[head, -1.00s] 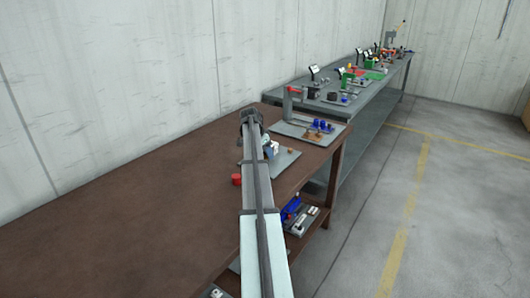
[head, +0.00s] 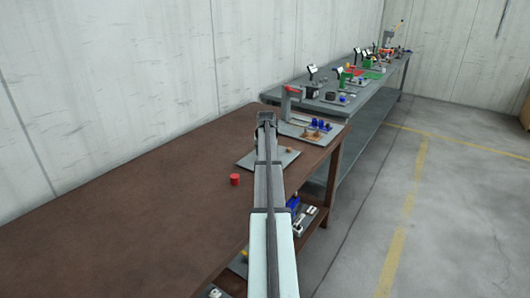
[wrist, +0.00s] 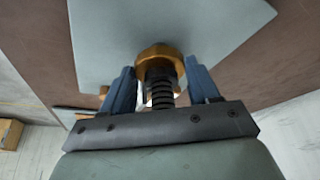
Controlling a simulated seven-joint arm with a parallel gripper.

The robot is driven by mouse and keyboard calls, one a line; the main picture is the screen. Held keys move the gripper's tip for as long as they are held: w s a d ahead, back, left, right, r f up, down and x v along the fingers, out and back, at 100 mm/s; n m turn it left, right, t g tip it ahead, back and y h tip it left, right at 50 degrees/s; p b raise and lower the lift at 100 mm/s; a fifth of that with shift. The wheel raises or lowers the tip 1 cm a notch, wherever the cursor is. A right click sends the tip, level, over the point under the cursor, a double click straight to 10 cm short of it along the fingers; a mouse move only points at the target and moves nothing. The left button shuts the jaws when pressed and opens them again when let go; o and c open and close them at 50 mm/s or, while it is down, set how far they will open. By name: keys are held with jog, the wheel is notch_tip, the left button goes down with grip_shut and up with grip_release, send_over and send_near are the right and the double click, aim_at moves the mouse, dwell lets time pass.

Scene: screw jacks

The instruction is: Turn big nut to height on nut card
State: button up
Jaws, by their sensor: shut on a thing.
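In the wrist view a brass-coloured round big nut (wrist: 157,54) sits on a dark threaded screw (wrist: 162,97), above a grey plate (wrist: 105,45). My gripper (wrist: 160,66) has its two blue fingers on either side of the screw, with the tips at the nut; it appears shut on the nut. In the head view my gripper (head: 266,118) is at the far end of my arm, over the grey plate (head: 252,160). My arm hides most of the jack there. I cannot make out the nut card or its height mark.
A red cylinder (head: 235,180) stands on the brown table (head: 150,190), left of my arm. A small brown piece (head: 288,149) lies on the plate. Behind is another plate with a red-topped stand (head: 291,92) and blue parts (head: 315,123). The table's left side is clear.

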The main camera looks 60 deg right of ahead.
jog(key=n, duration=0.2)
jog(key=n+t+y, duration=0.1)
jog(key=n, duration=0.2)
jog(key=shift+s+d+f+n+y, duration=0.2)
jog(key=shift+s+d+n+y, duration=0.1)
jog(key=shift+y, duration=0.1)
jog(key=n+y, duration=0.1)
jog(key=n, duration=0.4)
jog(key=shift+d+t+y, duration=0.1)
jog(key=shift+t+y, duration=0.3)
jog(key=o, duration=1.1)
jog(key=shift+c, duration=0.2)
jog(key=shift+r, duration=0.1)
jog(key=v, duration=1.3)
jog(key=shift+s+d+r, duration=0.15)
jog(key=shift+r, duration=0.15)
